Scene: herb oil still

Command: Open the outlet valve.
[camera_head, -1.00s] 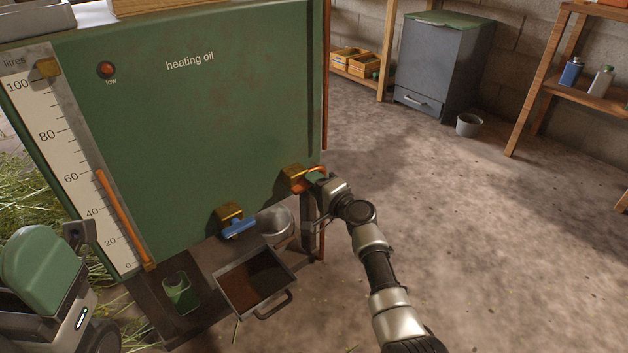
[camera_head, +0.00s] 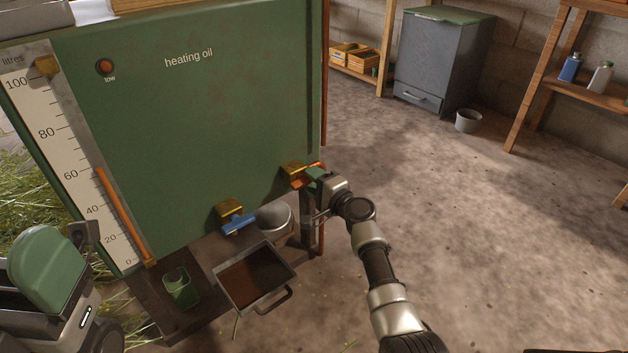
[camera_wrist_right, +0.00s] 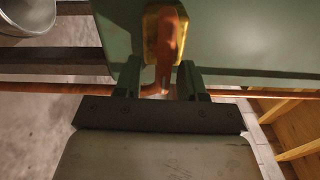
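A brass valve with an orange-red lever (camera_head: 302,184) sits at the lower right corner of the green heating oil tank (camera_head: 200,120). Another brass valve (camera_head: 229,209) with a blue handle (camera_head: 239,225) sits to its left. Which is the outlet valve is not labelled. My right gripper (camera_head: 313,177) is at the orange-red lever. In the right wrist view, its two fingers (camera_wrist_right: 159,80) stand apart on either side of the lever (camera_wrist_right: 165,45), with a gap on the left side; contact is unclear. My left gripper (camera_head: 82,236) is partly seen at the lower left, its fingers unclear.
Under the tank stand a grey pot (camera_head: 275,217), a dark tray with a handle (camera_head: 252,291) and a green container (camera_head: 180,290). A grey cabinet (camera_head: 440,65), a bucket (camera_head: 468,121) and shelves stand behind. The floor to the right is clear.

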